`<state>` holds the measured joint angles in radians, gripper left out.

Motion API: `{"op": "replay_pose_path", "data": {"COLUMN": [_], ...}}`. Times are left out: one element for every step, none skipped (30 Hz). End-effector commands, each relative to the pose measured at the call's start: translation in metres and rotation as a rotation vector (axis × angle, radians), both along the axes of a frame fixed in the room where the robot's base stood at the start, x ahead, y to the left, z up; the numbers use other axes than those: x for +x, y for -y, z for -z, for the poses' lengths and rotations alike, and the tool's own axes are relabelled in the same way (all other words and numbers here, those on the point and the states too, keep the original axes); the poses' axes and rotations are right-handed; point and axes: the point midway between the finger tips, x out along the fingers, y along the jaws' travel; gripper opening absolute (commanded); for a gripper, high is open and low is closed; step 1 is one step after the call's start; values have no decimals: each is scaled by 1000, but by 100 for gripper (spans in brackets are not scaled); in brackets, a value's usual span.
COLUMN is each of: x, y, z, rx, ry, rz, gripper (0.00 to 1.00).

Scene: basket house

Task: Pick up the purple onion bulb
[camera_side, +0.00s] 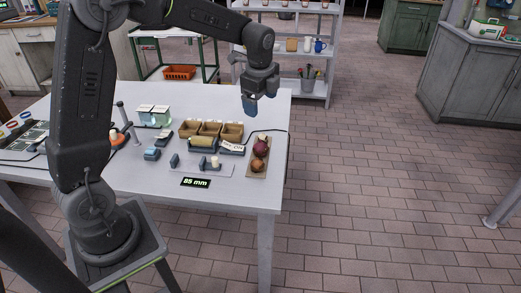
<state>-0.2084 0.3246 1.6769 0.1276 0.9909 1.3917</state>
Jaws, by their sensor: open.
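The purple onion bulb (261,149) is a dark purple round thing. It sits on a small tan board (252,170) near the right edge of the white table. A brown round thing (257,164) lies in front of it on the same board, and a small dark reddish item shows just behind it. My gripper (250,106) hangs above the table's back right part, pointing down, with blue fingers. It is open and empty, well above the onion and apart from it. The gap between its fingers is hard to make out at this angle.
Several tan bins (210,129) stand left of the board. In front lies a grey fixture with a pale cylinder (215,162) and a black "85 mm" sign (195,183). A dark cable runs along the table's right side. The table's front right corner is clear.

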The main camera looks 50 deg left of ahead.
Motion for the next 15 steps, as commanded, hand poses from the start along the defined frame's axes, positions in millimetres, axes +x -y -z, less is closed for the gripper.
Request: {"op": "replay_pose_path", "data": {"x": [14, 20, 27, 32, 36, 41, 43, 46, 48, 49, 50, 51, 51, 51, 51], "y": [-12, -17, -25, -29, -33, -38, -41, -44, -47, -48, -49, -51, -51, -52, -53], "z": [19, 28, 38, 46, 53, 62, 67, 72, 76, 79, 82, 85, 89, 92, 98], "rx": [10, 17, 24, 27, 30, 33, 34, 36, 38, 39, 39, 39, 39, 40, 39], "ry": [-41, -60, -82, -98, -113, -129, -139, -149, -158, -163, -168, -172, -174, -174, -176], "rz": [69, 112, 165, 201, 235, 272, 297, 318, 341, 354, 365, 373, 378, 380, 381], "gripper": [86, 86, 86, 86, 86, 86, 86, 86, 86, 86, 86, 86, 86, 86, 86]}}
